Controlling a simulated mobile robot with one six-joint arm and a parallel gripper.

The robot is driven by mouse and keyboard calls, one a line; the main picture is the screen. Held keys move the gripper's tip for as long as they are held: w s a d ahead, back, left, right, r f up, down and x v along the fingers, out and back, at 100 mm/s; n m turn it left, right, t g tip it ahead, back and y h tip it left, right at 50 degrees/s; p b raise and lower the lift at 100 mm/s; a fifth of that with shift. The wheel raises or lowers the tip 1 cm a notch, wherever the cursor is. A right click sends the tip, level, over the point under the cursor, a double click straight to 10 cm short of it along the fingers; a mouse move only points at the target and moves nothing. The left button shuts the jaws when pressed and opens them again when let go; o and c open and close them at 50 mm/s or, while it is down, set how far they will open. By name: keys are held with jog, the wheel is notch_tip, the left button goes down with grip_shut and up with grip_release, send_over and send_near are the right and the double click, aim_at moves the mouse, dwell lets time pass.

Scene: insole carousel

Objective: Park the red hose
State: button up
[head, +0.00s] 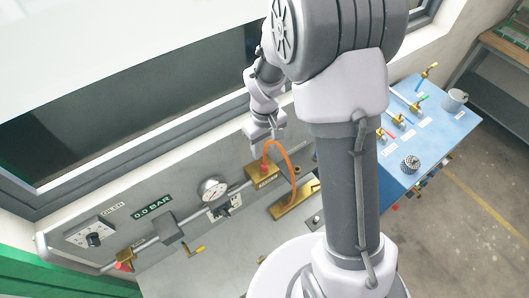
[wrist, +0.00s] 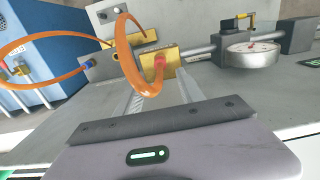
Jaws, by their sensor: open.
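An orange hose with a red end fitting (wrist: 160,63) stands at a brass block (wrist: 162,52) on the bench; whether it is seated there is hard to tell. The orange hose (wrist: 124,50) arches up and away from it, and in the head view the hose (head: 279,147) comes down at a longer brass bar (head: 296,197). My gripper (wrist: 160,92) is open, its two fingers pointing at the brass block. The hose's lower bend shows between the fingers in the picture; contact cannot be told. In the head view my gripper (head: 266,138) is just above the red fitting.
A second orange hose (wrist: 50,40) with a blue fitting (wrist: 88,67) loops left. A blue table (head: 440,145) with fittings is at the right.

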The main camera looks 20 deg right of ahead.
aim_at(265, 160)
notch_tip(265, 160, down, 9)
jog(key=b, duration=0.7)
jog(key=shift+b, duration=0.3)
jog(key=shift+c, duration=0.3)
dwell(0.8)
grip_shut()
dwell(1.1)
jog(key=shift+r, duration=0.1)
jog(key=shift+r+p, duration=2.05)
jog(key=shift+r, duration=0.9)
